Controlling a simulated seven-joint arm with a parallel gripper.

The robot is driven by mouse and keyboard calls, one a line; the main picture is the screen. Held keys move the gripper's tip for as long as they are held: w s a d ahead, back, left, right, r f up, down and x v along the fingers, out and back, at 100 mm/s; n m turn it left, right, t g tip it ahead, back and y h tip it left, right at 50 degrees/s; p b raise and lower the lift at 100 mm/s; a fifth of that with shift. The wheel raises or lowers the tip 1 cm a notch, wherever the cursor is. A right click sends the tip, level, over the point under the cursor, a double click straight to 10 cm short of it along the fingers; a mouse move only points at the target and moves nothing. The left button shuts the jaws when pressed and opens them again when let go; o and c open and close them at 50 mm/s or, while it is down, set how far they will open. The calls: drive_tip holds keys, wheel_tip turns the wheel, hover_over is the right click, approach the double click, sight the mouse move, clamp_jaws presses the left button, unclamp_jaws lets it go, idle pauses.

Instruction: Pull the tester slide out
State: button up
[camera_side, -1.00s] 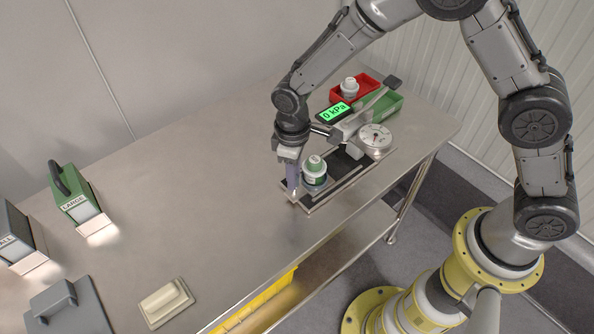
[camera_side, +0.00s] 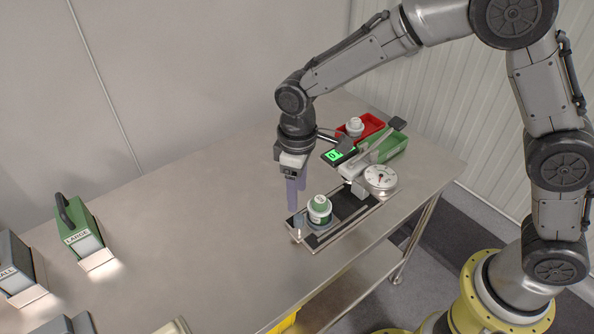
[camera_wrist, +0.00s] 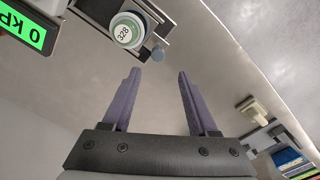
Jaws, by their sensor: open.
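The tester slide (camera_side: 345,206) is a dark plate on rails, with its near end out in front of the tester. A white and green jar (camera_side: 319,210) stands upright on its outer part. A small grey-blue knob (camera_side: 298,222) sits at the slide's front end.
The tester's gauge (camera_side: 380,178) and green-lit display (camera_side: 338,155) stand behind the slide. A red bin (camera_side: 372,126) holding a white-capped jar and a green bin (camera_side: 393,147) are further back. A green LARGE box (camera_side: 82,230) stands far left. The middle table is clear.

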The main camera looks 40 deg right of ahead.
wheel_tip(320, 180, up, 6)
drive_tip(key=shift+f, duration=0.2)
